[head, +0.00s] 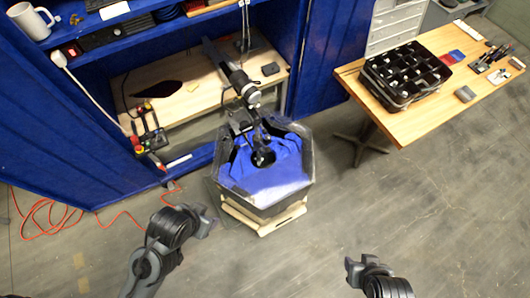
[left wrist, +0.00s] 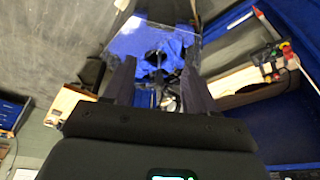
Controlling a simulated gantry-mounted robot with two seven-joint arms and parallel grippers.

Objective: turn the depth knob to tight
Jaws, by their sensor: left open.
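The tank (head: 232,186) is a clear-walled, many-sided vessel with a blue inside. It stands on a light wooden base in the middle of the head view and also shows in the left wrist view (left wrist: 128,42). A dark thruster mount (head: 236,76) reaches over it from the bench, with a round grey part (head: 252,94) on it. I cannot tell for sure which part is the depth knob. My left gripper (head: 208,222) is open and empty, apart from the tank at its lower left; its fingers show in the left wrist view (left wrist: 160,82). My right gripper (head: 353,268) is low right of the tank, its jaws unclear.
A blue-framed workbench (head: 188,104) stands behind the tank, with a red-buttoned control box (head: 150,140) at its front edge. A wooden table (head: 415,128) at right carries a black divided case (head: 402,98). Orange cable (head: 50,215) lies on the left floor. The front floor is clear.

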